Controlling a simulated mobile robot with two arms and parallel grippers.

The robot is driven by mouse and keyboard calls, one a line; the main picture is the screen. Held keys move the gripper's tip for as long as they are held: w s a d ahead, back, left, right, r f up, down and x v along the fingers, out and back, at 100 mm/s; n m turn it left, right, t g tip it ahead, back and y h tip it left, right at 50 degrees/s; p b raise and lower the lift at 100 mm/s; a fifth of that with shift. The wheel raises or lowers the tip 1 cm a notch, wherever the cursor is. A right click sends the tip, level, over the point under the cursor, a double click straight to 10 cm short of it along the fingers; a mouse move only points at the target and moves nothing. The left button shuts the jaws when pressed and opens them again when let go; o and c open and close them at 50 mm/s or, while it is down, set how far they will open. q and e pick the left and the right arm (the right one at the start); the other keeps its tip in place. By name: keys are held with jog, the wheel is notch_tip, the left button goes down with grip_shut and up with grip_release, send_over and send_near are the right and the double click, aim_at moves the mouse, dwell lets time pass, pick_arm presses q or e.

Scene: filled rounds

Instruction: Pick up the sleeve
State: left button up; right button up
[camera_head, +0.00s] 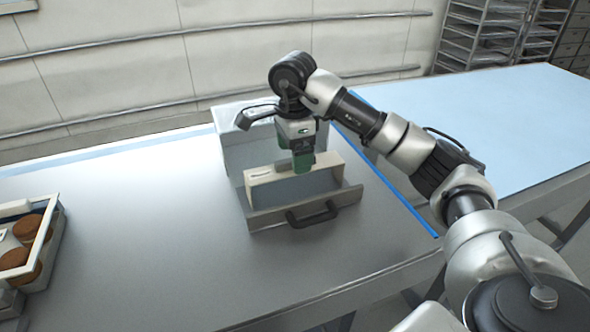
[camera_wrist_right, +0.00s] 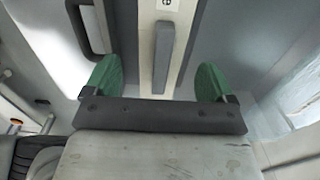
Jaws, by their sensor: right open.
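What I take to be the sleeve (camera_head: 262,176) is a long cream box-like piece with a grey bar on its top edge, standing in an open grey drawer (camera_head: 338,200). My right gripper (camera_head: 303,160) points down over its middle. In the right wrist view, the sleeve (camera_wrist_right: 146,50) and its grey bar (camera_wrist_right: 164,55) lie between the two spread green fingers of the right gripper (camera_wrist_right: 160,84), with a gap on each side. The fingers partly hide the sleeve's top in the head view. My left gripper is not in view.
The drawer has a dark handle (camera_head: 311,215) at its front and belongs to a pale cabinet (camera_head: 232,145) on the grey table (camera_head: 150,240). A tray (camera_head: 52,240) with brown round items stands at the left. A light blue table (camera_head: 480,115) adjoins on the right.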

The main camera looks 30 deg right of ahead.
notch_tip(320, 180, down, 5)
jog(key=shift+a+r+p, duration=0.1)
jog(key=shift+a+p, duration=0.05)
jog(key=shift+p, duration=0.75)
jog(key=shift+w+f, duration=0.1)
jog(key=shift+f, duration=0.25)
jog(key=c, duration=1)
jog(key=shift+r, duration=0.1)
